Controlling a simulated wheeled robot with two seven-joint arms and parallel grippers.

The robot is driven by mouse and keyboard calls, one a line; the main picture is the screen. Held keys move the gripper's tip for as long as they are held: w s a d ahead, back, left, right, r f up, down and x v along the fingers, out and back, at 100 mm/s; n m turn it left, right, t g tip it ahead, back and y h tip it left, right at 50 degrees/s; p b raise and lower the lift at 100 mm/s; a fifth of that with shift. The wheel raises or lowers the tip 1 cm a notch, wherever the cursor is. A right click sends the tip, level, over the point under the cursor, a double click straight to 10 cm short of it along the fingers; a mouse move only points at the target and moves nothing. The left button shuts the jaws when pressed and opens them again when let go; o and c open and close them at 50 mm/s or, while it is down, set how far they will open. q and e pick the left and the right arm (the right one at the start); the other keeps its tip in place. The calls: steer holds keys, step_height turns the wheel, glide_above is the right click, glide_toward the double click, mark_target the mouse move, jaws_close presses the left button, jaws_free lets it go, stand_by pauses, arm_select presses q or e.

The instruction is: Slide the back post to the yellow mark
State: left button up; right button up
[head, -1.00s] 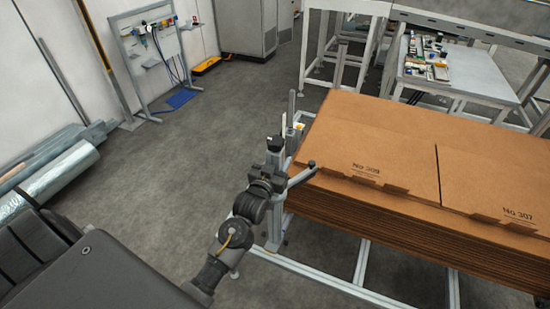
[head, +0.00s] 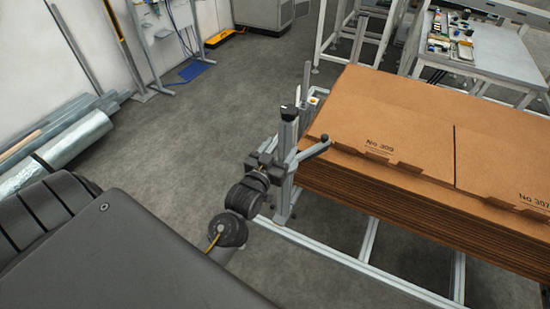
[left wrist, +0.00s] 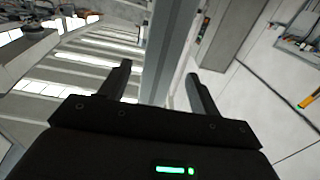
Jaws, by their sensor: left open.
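A grey upright post (head: 287,150) with a black cap and a side lever stands at the left end of the cardboard stack. A second, thinner grey post (head: 306,80) stands farther back, with a small yellow spot (head: 313,91) beside it. I cannot tell for sure that this spot is the yellow mark. My left gripper (head: 272,160) is at the near post, partly hidden by its own wrist. In the left wrist view a grey post (left wrist: 170,50) runs up between the two open fingers of that gripper (left wrist: 158,72). Contact is not clear. My right gripper is not in view.
The brown cardboard stack (head: 390,130) rests on a grey metal frame (head: 350,262) right of the posts. Foil-wrapped rolls (head: 60,155) lie at the left wall. A table with small parts (head: 470,45) stands at the back right. The floor left of the posts is clear.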

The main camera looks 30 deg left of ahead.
arm_select(q)
steer(key=shift+s+d, duration=0.15)
steer(key=shift+s, duration=1.45)
step_height(320, 180, down, 22)
steer(key=s+d+m+g+h, duration=0.1)
steer(key=d+g+h, duration=0.15)
steer(key=g, duration=0.25)
steer(key=s+d+f+m+g, duration=0.1)
steer(key=s+f+g, duration=0.1)
steer(key=s+f, duration=0.5)
steer(key=s+d+f+g, duration=0.1)
steer(key=s+f+g, duration=0.15)
steer(key=f, duration=0.85)
steer(key=s+a+f+g, duration=0.1)
steer(key=s+f, duration=0.4)
steer(key=s, duration=0.5)
steer(key=s+a+f+m+g, duration=0.1)
steer(key=s+f+g, duration=0.3)
steer(key=s, duration=0.6)
steer(key=s+a+f+g+b, duration=0.1)
steer(key=s+f+g, duration=0.1)
steer(key=s+f, duration=0.6)
steer(key=s, duration=0.3)
steer(key=shift+a+f+m+y, duration=0.25)
steer(key=shift+a+m+y, duration=0.05)
steer(key=shift+a+y, duration=0.1)
steer(key=shift+g, duration=0.25)
